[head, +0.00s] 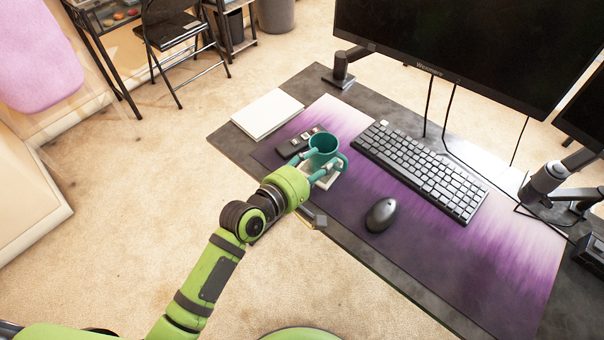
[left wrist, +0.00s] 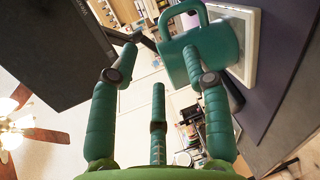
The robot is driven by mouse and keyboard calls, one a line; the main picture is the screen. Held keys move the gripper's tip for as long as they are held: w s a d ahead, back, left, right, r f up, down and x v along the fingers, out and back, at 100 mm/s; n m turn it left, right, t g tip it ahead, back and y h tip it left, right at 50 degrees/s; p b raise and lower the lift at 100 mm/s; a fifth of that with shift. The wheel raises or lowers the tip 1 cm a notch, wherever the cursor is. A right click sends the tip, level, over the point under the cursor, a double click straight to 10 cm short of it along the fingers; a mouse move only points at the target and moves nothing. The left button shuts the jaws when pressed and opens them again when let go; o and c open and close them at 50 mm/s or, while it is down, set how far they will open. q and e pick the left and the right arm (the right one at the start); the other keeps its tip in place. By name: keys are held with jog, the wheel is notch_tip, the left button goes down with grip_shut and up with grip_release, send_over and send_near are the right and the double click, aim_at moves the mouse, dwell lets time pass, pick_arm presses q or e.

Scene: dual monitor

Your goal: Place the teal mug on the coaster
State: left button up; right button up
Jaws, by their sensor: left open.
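The teal mug (head: 323,144) stands upright on the desk mat side, over the white square coaster (head: 328,183). In the left wrist view the mug (left wrist: 212,48) has its base against the pale coaster (left wrist: 247,62), apparently resting on it, with its handle towards the upper left. My left gripper (head: 321,166) is open at the near side of the mug. In the left wrist view one finger overlaps the mug and the other fingers are clear of it. Whether that finger touches the mug I cannot tell. My right gripper is not in view.
A black keyboard (head: 422,170) and a mouse (head: 381,214) lie to the right on the purple mat (head: 440,262). Monitors (head: 465,45) stand at the back.

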pick_arm(q)
jog(key=v, duration=0.7)
